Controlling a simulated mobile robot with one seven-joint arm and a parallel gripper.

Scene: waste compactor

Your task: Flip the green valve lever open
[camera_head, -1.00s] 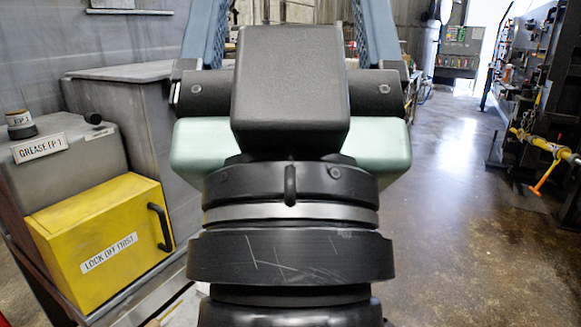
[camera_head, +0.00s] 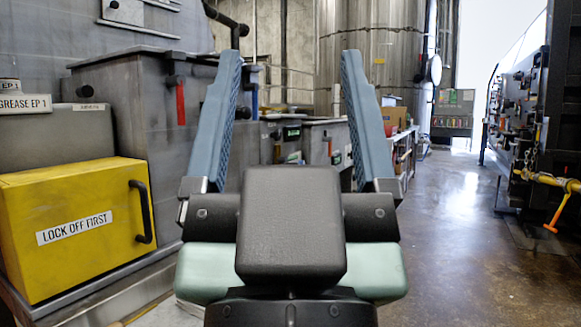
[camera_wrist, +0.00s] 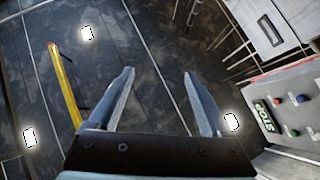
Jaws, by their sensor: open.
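My gripper (camera_head: 290,55) is open and empty, its two blue-grey fingers pointing up and away in the head view. It also shows in the wrist view (camera_wrist: 158,73), with nothing between the fingers. I cannot pick out a green valve lever for certain. A small green patch (camera_head: 295,157) shows low between the fingers in the head view, too small to identify. A red hanging handle (camera_head: 180,103) is on the grey tank at left, apart from my gripper. A blue upright bar (camera_head: 254,105) is seen just beside the left finger.
A yellow box (camera_head: 75,225) labelled "LOCK OFF FIRST" stands at left. A yellow pipe with an orange lever (camera_head: 558,213) is at right. A panel with a green STOP label (camera_wrist: 266,117) is in the wrist view. The floor (camera_head: 450,230) at right is clear.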

